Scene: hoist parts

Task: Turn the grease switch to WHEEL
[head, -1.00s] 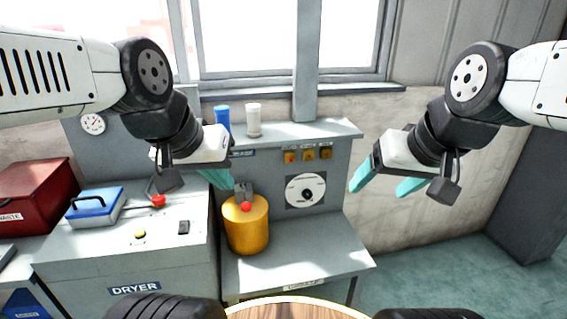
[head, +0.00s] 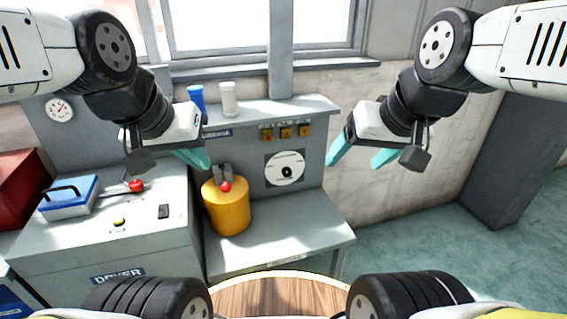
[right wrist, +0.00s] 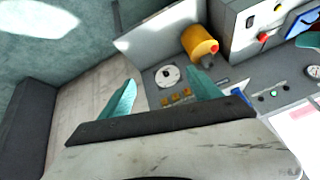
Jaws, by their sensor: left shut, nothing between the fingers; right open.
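The likely grease switch is a white round dial (head: 286,167) with a black knob at its middle, on a dark square plate on the grey panel. Its lettering is too small to read, so its setting cannot be told. It also shows in the right wrist view (right wrist: 167,75), beyond the fingertips. My right gripper (head: 357,160) is open and empty, in the air to the right of the dial, apart from it. My left gripper (head: 200,160) is shut and empty, left of the dial, above the yellow canister.
The yellow canister (head: 227,208) with a red knob stands on the grey bench, left of the dial. Three orange switches (head: 286,133) sit above the dial. Blue (head: 196,98) and white (head: 229,99) bottles stand on the ledge. The dryer cabinet (head: 120,225) is at left.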

